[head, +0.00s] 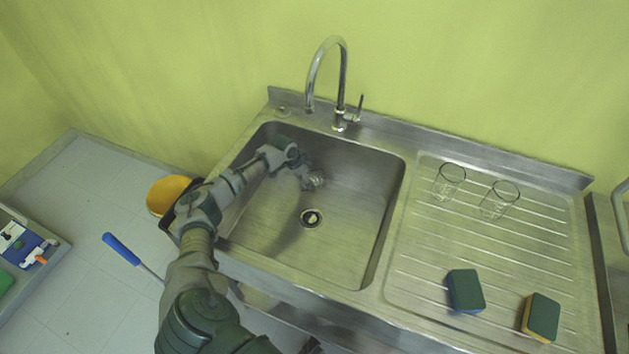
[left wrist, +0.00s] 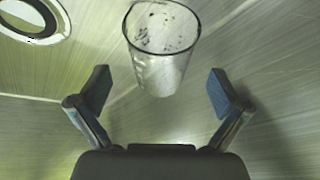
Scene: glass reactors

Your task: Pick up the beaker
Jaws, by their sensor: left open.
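A clear glass beaker (left wrist: 162,60) with dark specks inside stands in the steel sink basin (head: 345,215). In the head view the beaker (head: 315,180) is small and partly covered by my left gripper (head: 305,172), which reaches down into the basin. In the left wrist view my left gripper (left wrist: 162,92) is open, with one finger on each side of the beaker's lower part. The beaker sits slightly ahead of the fingertips, and neither finger touches it. My right gripper cannot be made out.
The drain (head: 311,218) lies close to the beaker. A tap (head: 340,90) arches over the basin's back edge. Two other glasses (head: 449,182) (head: 498,200) and two sponges (head: 465,291) (head: 541,317) are on the ribbed drainboard (head: 430,260). A yellow bowl (head: 165,194) is left of the sink.

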